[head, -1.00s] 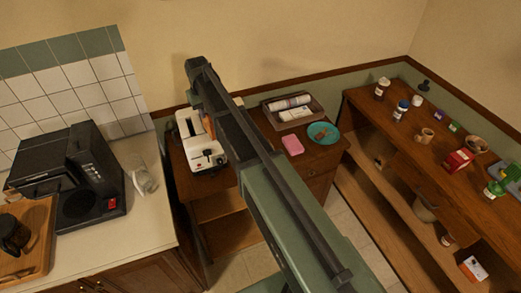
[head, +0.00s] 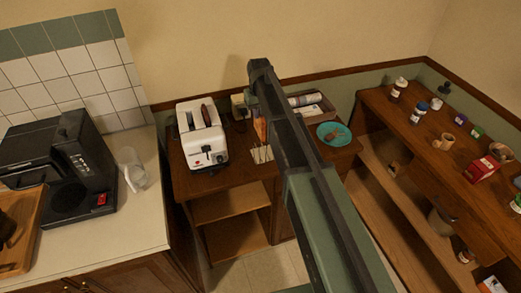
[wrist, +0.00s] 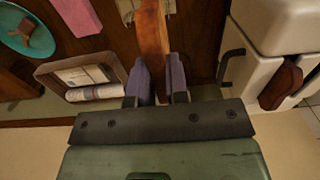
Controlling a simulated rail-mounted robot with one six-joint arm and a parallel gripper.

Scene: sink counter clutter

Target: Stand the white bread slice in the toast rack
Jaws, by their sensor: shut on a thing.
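My gripper (wrist: 159,78) is shut on a bread slice (wrist: 152,36), seen edge-on with its orange-brown crust toward the wrist camera. In the head view the slice (head: 260,129) hangs upright beside my arm, which hides most of the gripper. The pale toast rack (head: 262,154) shows just below the slice on the wooden cabinet. In the wrist view, pale parts beside the slice's far end seem to be the rack, partly hidden. I cannot tell whether the slice touches the rack or sits between its bars.
A white toaster (head: 202,142) with a dark brown piece in its top stands left of the rack. A tray (wrist: 45,74), a pink block (wrist: 77,14) and a teal plate (head: 334,134) lie on the other side. Dark wood is bare at the cabinet's front.

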